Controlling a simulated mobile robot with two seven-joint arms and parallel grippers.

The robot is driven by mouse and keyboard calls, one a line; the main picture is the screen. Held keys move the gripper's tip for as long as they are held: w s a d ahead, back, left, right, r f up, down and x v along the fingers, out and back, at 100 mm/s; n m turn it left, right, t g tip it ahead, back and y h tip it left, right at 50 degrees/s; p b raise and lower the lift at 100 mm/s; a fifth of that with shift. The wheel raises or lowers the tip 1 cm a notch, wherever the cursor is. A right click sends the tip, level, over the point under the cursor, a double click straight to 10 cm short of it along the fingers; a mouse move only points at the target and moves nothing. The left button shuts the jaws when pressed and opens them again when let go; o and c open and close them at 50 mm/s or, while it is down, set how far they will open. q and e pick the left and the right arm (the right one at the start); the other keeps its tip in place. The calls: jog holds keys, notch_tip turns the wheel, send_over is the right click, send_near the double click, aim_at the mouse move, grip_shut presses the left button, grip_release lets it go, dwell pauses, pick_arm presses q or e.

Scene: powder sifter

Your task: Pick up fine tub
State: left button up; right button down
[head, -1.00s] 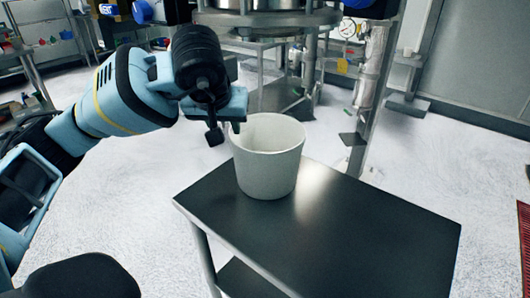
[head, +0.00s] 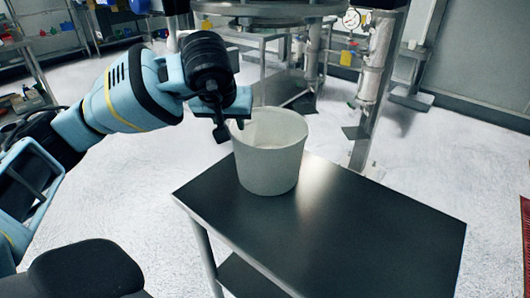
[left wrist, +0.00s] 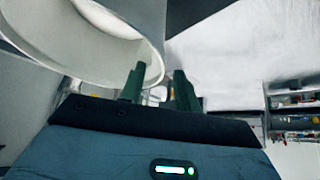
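The tub (head: 270,160) is a white, open-topped bucket, upright at the far left end of a dark-topped table (head: 340,235). My left gripper (head: 231,128) is at the tub's left rim, pointing down. Its two dark fingers are apart. In the left wrist view, the tub (left wrist: 95,55) fills the upper left, and its rim edge shows between the spread fingers of my left gripper (left wrist: 160,88). One finger overlaps the tub's opening and the other is outside the wall. I cannot tell whether either finger touches it. My right gripper is not in view.
The tabletop right of and in front of the tub is bare. Behind stands a large metal machine (head: 270,12) with steel posts and a gauge (head: 352,18). Shelving (head: 35,50) is at the back left. A red mat (head: 525,240) shows at the right edge.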

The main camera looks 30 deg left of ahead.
aim_at(231, 126)
pick_arm(q)
jog(key=x, duration=0.4)
jog(key=shift+f, duration=0.15)
grip_shut()
jog(key=shift+f, duration=0.1)
dwell(1.1)
